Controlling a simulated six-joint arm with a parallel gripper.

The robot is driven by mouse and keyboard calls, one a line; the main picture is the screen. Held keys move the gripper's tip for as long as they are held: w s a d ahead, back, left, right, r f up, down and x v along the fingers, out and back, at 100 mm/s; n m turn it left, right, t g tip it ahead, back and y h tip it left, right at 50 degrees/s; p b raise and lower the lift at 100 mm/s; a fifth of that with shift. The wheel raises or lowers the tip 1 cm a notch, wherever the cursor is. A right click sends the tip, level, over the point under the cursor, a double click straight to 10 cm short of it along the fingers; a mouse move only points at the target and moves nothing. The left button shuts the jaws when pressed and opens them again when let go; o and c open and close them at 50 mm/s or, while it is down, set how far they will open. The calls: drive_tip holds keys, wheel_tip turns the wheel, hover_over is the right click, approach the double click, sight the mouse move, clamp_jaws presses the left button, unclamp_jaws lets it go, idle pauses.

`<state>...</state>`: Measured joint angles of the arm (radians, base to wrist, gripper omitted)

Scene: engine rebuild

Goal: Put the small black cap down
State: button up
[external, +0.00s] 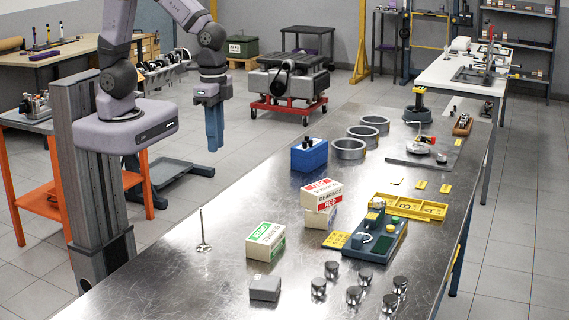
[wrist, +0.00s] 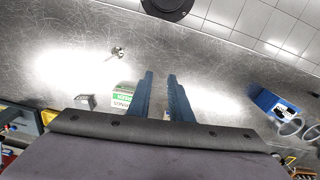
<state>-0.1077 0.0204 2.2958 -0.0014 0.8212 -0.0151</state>
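My gripper (external: 214,128) hangs high over the left edge of the steel table with its blue fingers pointing down. In the wrist view its two fingers (wrist: 160,75) stand apart, with bare table showing between them and nothing held. I cannot pick out the small black cap for certain. Small black pieces (external: 308,143) stand on top of a blue block (external: 310,156) at the table's left edge; they may be caps. Another small dark piece (external: 441,158) sits on a grey plate (external: 424,152) farther back.
A valve (external: 204,244) stands near the left edge. A green-white box (external: 265,242), red-white box (external: 321,194), grey box (external: 265,288), blue fixture (external: 375,240), yellow tray (external: 409,207), several pistons (external: 354,296) and metal rings (external: 348,149) occupy the table. The front left is clear.

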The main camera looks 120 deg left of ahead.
drive_tip(key=s+d+f+m, duration=0.1)
drive_tip(key=s+d+f, duration=0.1)
drive_tip(key=s, duration=0.4)
drive_tip(key=shift+s+d+f, duration=0.15)
drive_tip(key=shift+s+d, duration=0.15)
drive_tip(key=shift+d, duration=0.2)
